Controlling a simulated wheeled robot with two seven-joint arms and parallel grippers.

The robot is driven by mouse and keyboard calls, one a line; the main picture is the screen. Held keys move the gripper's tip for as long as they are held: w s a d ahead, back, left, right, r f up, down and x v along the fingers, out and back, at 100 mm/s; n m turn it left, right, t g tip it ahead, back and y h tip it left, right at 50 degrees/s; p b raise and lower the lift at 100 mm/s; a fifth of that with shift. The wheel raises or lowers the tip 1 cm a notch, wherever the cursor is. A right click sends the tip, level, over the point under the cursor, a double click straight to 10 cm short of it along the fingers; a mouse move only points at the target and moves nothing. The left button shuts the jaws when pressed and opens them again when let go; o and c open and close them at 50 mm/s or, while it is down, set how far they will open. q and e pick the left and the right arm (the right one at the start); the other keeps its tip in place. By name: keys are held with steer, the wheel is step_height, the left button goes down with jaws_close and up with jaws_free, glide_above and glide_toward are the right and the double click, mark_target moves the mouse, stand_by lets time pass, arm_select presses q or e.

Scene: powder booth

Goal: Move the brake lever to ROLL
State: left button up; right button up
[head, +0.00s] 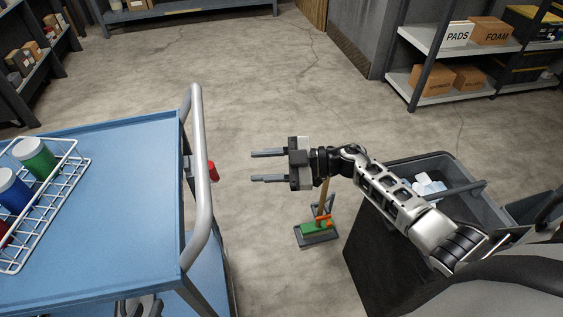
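A blue cart (110,175) with a grey tubular handle (197,150) stands at the left. A small red grip (212,171) sticks out beside the handle on the cart's right side. It looks like the brake lever, but its mount is mostly hidden behind the handle. No ROLL marking is readable. My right gripper (252,166) is to the right of the red grip, with a clear gap between them. Its two fingers are apart, point left toward the cart, and hold nothing. My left gripper is not in view.
A wire rack (65,188) with coloured jars sits on the cart. A green and orange tool (318,225) stands on the floor below my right gripper. A grey bin (455,165) is at the right. Shelves (440,40) with boxes stand at the back right. The middle floor is clear.

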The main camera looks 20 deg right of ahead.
steer(key=shift+v, duration=2)
